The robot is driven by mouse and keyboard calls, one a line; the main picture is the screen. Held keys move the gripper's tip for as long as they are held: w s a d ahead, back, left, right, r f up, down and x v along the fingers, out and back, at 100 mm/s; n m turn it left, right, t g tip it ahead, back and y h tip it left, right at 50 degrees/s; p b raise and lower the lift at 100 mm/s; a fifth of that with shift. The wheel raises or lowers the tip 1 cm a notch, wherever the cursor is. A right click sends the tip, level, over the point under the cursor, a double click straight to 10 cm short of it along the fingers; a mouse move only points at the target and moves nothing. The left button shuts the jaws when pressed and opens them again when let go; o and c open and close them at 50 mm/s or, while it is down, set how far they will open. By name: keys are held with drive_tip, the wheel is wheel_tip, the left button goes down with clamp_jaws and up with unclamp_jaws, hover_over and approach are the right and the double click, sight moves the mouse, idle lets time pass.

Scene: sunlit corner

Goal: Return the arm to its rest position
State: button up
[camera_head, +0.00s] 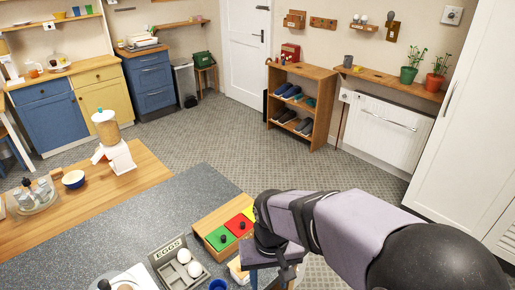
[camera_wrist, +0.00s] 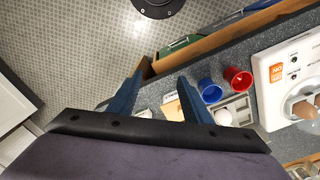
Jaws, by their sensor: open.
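My gripper (camera_head: 284,270) shows at the lower middle of the head view, beyond the front edge of the grey counter and just right of the box with coloured lids. My arm reaches to it from the lower right corner. In the wrist view the two dark blue fingers (camera_wrist: 160,88) stand apart with nothing held between them. The patterned floor and the counter's edge lie beyond the fingertips. My gripper hides part of what is behind it in the head view.
The wooden box with green, red and yellow lids (camera_head: 229,232) stands beside my gripper. The egg tray (camera_head: 177,266) is left of it. The wrist view shows a blue cup (camera_wrist: 209,91), a red cup (camera_wrist: 237,79) and a white appliance (camera_wrist: 277,50). Open floor (camera_head: 215,130) lies beyond.

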drive_tip(key=s+d+f+m, duration=0.2)
drive_tip(key=s+d, duration=0.5)
drive_tip(key=d, duration=0.6)
drive_tip(key=shift+d+f, duration=0.15)
drive_tip(key=shift+f, duration=0.35)
